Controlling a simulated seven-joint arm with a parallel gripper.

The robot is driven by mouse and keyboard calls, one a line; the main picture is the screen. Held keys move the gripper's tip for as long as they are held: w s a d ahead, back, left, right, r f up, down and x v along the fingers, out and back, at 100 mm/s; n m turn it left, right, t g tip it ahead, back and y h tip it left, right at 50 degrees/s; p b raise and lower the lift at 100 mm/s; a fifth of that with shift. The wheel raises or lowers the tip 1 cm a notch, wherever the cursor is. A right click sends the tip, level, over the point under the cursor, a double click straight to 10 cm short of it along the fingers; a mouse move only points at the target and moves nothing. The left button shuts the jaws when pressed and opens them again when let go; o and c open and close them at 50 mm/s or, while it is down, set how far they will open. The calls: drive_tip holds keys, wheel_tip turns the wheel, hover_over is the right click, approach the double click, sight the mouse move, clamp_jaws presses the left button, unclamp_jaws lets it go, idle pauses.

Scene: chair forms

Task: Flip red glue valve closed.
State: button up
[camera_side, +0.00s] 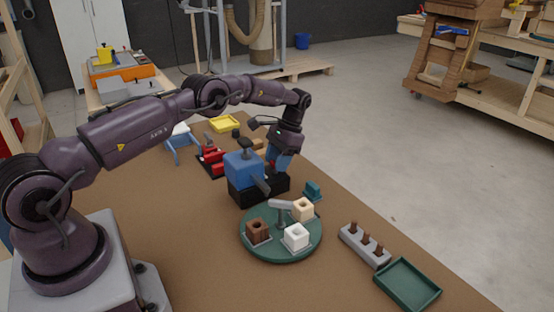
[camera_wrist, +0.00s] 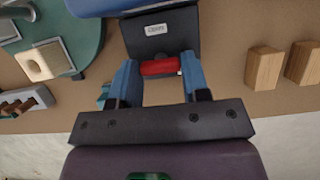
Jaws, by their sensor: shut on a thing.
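The red glue valve (camera_wrist: 160,68) is a short red bar on the front of a black base (camera_wrist: 150,45) in the wrist view. My gripper (camera_wrist: 159,74) has its two blue fingers on either side of the bar, shut on its ends. A small pale label (camera_wrist: 156,29) sits on the black face above the valve; its text is too small to read surely. In the side view the blue block (camera_side: 240,165) stands on the black base (camera_side: 262,189), and my gripper (camera_side: 279,161) is behind it. The valve is hidden there.
A round green turntable (camera_side: 270,253) with brown, white and cream blocks stands in front. A grey peg rack (camera_side: 364,246), green tray (camera_side: 408,285) and teal block (camera_side: 312,190) lie to the right. Wooden blocks (camera_wrist: 264,67) stand right of the gripper in the wrist view.

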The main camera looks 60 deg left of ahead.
drive_tip(key=shift+w, duration=0.1)
drive_tip(key=o, duration=0.9)
drive_tip(key=shift+w+r, duration=0.15)
drive_tip(key=shift+r, duration=1.5)
drive_tip(key=shift+w+r, duration=0.2)
drive_tip(key=shift+r, duration=1.45)
drive_tip(key=shift+w+r, duration=0.15)
drive_tip(key=shift+r, duration=1.5)
